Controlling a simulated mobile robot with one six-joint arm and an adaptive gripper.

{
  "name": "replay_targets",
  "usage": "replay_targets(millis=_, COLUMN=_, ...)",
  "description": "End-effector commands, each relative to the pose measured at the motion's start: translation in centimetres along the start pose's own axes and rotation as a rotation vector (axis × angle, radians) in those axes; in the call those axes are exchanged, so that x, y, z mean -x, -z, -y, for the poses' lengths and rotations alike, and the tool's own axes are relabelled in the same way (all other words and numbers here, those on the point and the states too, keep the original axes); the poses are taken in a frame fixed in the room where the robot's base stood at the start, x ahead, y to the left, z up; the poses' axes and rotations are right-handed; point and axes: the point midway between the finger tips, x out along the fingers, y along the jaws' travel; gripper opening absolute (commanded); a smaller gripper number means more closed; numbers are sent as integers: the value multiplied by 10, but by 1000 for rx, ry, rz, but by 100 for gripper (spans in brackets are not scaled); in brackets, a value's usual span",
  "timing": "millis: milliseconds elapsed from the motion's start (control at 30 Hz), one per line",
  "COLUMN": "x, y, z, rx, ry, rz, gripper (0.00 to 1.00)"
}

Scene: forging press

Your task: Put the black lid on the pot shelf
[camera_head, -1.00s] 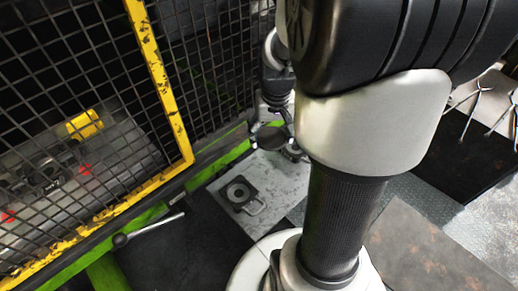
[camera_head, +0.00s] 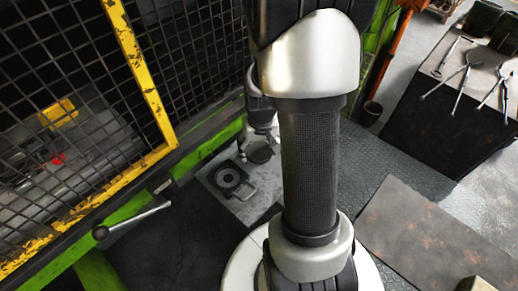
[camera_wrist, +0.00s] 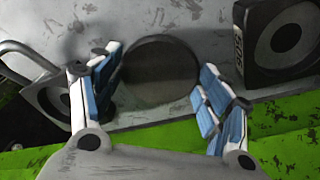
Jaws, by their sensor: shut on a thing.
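The black lid, a dark round disc, is held in my gripper (camera_head: 262,138) above the grey metal plate. The lid (camera_head: 261,155) shows just below my gripper in the head view. In the wrist view the lid (camera_wrist: 158,75) lies between the two blue-padded fingers of my gripper (camera_wrist: 160,62), which are closed on it. I cannot make out for certain which surface is the pot shelf.
A ring-shaped dark part with a handle (camera_head: 228,180) sits on the grey plate (camera_head: 245,207). A dark block with a round hole (camera_wrist: 283,38) is at right in the wrist view. A yellow-framed mesh guard (camera_head: 140,75) stands left. A table with ladle-like tools (camera_head: 455,75) is at right.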

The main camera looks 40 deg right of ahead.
Motion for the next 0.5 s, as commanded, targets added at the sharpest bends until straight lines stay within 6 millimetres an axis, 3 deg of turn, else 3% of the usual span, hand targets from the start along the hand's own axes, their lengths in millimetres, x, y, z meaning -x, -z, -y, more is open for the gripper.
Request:
replay_targets(millis=267, x=-2, y=0, z=0, rx=0, ry=0, rz=-1, gripper=47)
replay_targets(millis=300, x=-2, y=0, z=0, rx=0, ry=0, rz=-1, gripper=72)
replay_targets(millis=500, x=-1, y=0, z=0, rx=0, ry=0, rz=-1, gripper=85)
